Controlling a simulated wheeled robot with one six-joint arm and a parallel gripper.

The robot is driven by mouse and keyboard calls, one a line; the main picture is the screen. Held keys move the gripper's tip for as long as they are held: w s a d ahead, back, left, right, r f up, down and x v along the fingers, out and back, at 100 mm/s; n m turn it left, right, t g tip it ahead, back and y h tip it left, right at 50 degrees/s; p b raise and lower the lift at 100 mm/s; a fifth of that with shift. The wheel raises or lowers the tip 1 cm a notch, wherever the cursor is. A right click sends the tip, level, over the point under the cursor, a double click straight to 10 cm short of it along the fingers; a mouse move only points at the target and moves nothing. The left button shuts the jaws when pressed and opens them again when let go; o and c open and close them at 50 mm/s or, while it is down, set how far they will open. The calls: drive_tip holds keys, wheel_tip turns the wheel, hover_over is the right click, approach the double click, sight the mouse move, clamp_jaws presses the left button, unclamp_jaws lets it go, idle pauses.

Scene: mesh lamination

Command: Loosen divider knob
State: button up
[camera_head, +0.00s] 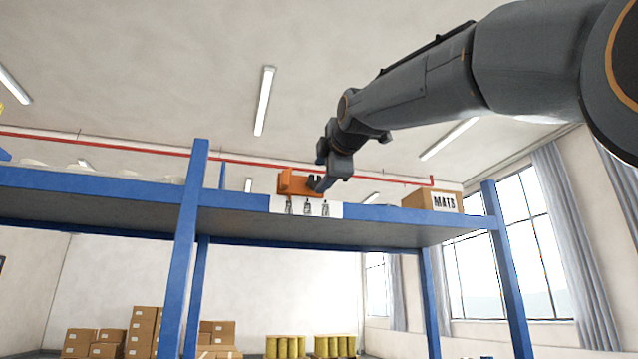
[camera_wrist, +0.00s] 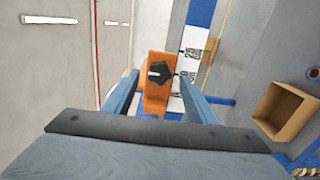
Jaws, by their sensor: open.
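The divider is an orange bracket (camera_head: 296,182) standing on the blue shelf (camera_head: 250,199), near its front edge above a white label (camera_head: 307,207). The orange bracket also shows in the wrist view (camera_wrist: 151,108). Its black, lobed knob (camera_wrist: 160,73) faces the wrist camera, with a pale mark at its left side. My gripper (camera_head: 316,183) is just right of the bracket in the head view. In the wrist view the two fingers of my gripper (camera_wrist: 160,88) are apart, one on each side of the knob. Contact between fingers and knob cannot be told.
A cardboard box marked MATS (camera_head: 432,201) stands right on the shelf; an open box (camera_wrist: 287,112) shows at right in the wrist view. Blue posts (camera_head: 187,250) hold up the shelf. Stacked cartons (camera_head: 140,332) and yellow drums (camera_head: 285,346) stand far behind.

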drive_tip(key=shift+b+v, duration=0.6)
drive_tip(key=shift+v, duration=1.45)
